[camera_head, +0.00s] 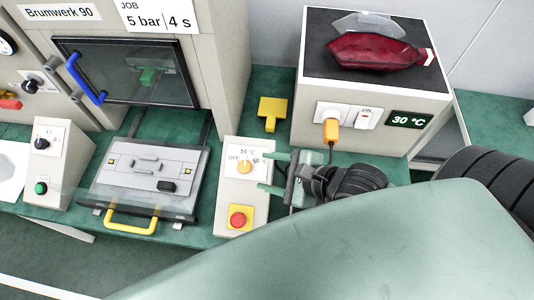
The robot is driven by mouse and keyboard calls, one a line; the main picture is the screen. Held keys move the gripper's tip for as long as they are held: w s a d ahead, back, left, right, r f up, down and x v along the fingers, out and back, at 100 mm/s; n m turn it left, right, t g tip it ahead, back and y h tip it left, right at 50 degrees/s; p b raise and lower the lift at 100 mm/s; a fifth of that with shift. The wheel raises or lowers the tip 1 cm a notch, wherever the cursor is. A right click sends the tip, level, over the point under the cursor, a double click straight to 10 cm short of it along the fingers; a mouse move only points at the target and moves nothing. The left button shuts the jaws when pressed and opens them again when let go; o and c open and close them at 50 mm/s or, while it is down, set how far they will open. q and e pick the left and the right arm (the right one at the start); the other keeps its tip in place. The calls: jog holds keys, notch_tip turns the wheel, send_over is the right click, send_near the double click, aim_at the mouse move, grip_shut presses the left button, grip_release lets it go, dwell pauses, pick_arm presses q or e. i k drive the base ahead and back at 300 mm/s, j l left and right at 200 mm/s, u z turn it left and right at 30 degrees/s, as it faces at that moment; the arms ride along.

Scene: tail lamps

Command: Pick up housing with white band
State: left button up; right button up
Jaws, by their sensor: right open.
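A dark red, glossy lamp piece (375,52) lies on the black top of a beige box at the upper right. A white strip shows at its right end; I cannot tell whether this is the housing with the white band. A clear, pale piece (367,24) lies just behind it. My right gripper (266,171) is open, with its green fingers pointing left over the control panel's right edge. It is below and left of the red piece, well apart from it, and I see nothing between the fingers. My left gripper is not in view.
The beige box (311,83) carries a switch, an orange plug and a 30 °C display. The control panel (232,208) has an orange knob and red button. A grey fixture (120,190) with a yellow handle sits left, before the press window. A yellow part (271,108) stands behind my gripper.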

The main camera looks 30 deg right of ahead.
aim_at(355, 50)
jog(key=k, duration=1)
